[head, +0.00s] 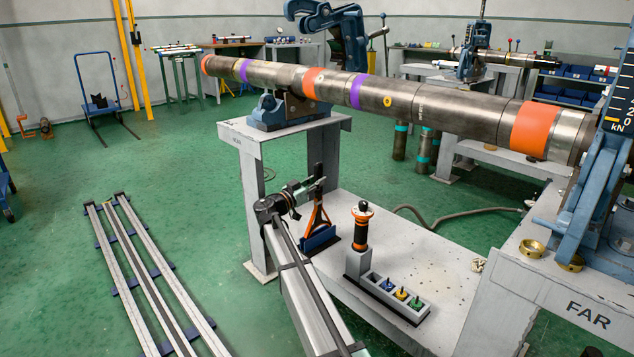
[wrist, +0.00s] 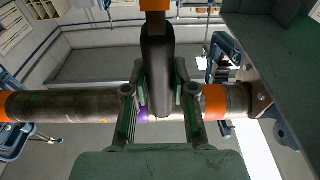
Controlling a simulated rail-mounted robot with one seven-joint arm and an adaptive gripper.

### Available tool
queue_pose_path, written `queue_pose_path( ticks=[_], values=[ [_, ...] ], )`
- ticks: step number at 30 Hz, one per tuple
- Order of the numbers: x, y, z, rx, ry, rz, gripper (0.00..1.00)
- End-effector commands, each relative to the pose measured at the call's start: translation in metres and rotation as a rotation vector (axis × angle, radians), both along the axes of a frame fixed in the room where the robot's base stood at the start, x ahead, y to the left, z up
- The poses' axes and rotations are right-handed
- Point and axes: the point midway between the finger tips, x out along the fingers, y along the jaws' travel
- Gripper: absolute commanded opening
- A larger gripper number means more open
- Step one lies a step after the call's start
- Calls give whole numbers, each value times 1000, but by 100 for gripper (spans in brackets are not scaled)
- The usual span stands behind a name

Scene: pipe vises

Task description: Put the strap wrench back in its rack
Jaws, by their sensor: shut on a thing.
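The strap wrench (head: 318,217) has a black handle and an orange lower part. It stands roughly upright in the head view, with the handle at the top. Its orange lower end is at the blue rack (head: 319,241) on the low grey shelf; I cannot tell whether it is seated or just above. My gripper (head: 308,187) is shut on the black handle, reaching in from the left. In the wrist view the handle (wrist: 157,75) lies between the two fingers of my gripper (wrist: 160,100), with orange (wrist: 155,5) at the top edge.
A black-and-orange tool (head: 361,228) stands in a grey holder right of the rack, beside a tray (head: 418,312) with several coloured pieces. The long pipe (head: 400,97) runs above the shelf on vises. Rails (head: 152,270) lie on the floor at left.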

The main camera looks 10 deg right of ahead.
Motion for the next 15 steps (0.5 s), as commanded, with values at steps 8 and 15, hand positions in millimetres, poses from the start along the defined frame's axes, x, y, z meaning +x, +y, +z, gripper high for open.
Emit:
queue_pose_path(
  ticks=[8,15],
  values=[
    [0,0,-3,-2,-1,0,0],
    [0,0,-6,-2,-1,0,0]
  ],
)
